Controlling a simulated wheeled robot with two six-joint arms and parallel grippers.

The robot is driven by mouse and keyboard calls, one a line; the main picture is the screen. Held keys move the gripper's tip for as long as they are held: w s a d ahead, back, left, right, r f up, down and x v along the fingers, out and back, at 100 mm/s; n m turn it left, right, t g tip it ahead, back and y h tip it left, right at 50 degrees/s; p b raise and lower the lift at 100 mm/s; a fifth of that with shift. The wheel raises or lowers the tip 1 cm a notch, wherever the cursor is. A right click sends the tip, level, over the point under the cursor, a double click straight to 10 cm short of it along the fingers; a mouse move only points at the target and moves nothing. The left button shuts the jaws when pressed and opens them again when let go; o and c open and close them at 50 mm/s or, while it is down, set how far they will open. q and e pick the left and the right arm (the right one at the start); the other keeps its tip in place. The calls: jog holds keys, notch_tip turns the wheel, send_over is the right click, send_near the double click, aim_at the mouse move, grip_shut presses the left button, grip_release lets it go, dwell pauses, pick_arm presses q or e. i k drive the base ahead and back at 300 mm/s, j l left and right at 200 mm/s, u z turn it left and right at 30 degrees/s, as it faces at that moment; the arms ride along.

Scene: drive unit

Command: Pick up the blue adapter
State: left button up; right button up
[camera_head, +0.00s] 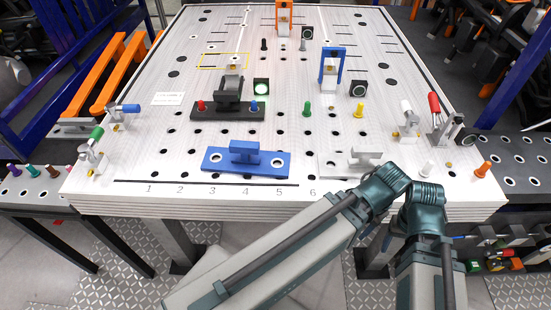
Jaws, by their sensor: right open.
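The blue adapter (270,164) is a flat plate with a raised T-shaped handle and a hole near each end. It lies near the front edge of the white perforated table (150,150), behind the printed numbers 3 to 5. No gripper touches it. My right arm (391,184) is bent at the front right, clear of the adapter. My right gripper is open and empty, but its fingertips cannot be made out. My left gripper does not show.
A grey adapter (368,157), partly hidden by my arm, lies right of the blue one. A black fixture (228,104) stands behind it. A blue bracket (331,67), a green peg (307,109) and a yellow peg (359,111) stand farther back. Toggle clamps line both sides.

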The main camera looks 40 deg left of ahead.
aim_at(245, 154)
jog(key=k+l+u, duration=0.1)
jog(key=u, duration=0.4)
jog(key=k+l+u, duration=0.1)
jog(key=u, duration=0.35)
jog(key=k+u, duration=0.1)
jog(key=u, duration=0.4)
jog(key=i, duration=0.35)
jog(key=k+l+u, duration=0.1)
jog(key=k, duration=0.3)
jog(key=i+l+u, duration=0.1)
jog(key=i, duration=0.25)
jog(key=l+z, duration=0.15)
